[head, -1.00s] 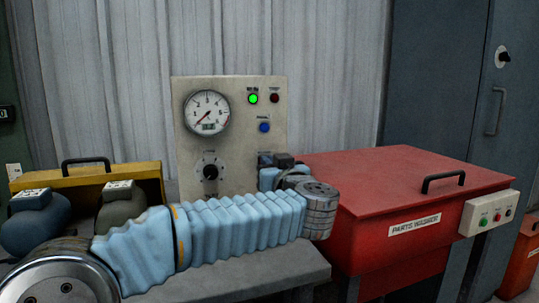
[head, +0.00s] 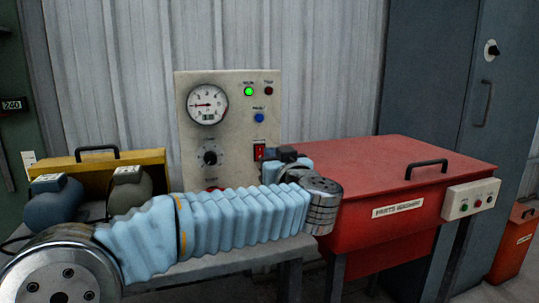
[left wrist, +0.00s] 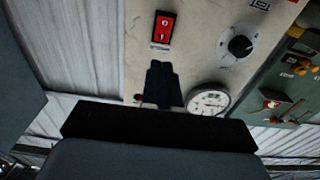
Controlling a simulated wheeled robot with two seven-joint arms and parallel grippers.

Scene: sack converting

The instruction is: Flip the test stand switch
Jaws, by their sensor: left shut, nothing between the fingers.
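The test stand panel (head: 228,110) is a cream upright board with a round gauge (head: 207,104), a lit green lamp (head: 249,91) and a dark knob (head: 210,158). Its switch (head: 259,152) is a red rocker low on the right side, and it also shows in the left wrist view (left wrist: 163,29). I cannot tell which side of the rocker is pressed. My left gripper (head: 284,154) is shut and empty, just right of the switch in the head view. In the left wrist view its dark fingertips (left wrist: 161,67) stand apart from the switch. My right gripper is not in view.
A red parts washer (head: 405,165) with a black lid handle stands to the right. A yellow box (head: 147,158) and two rounded tanks (head: 128,188) stand at the left. A grey bench (head: 290,247) lies under my arm.

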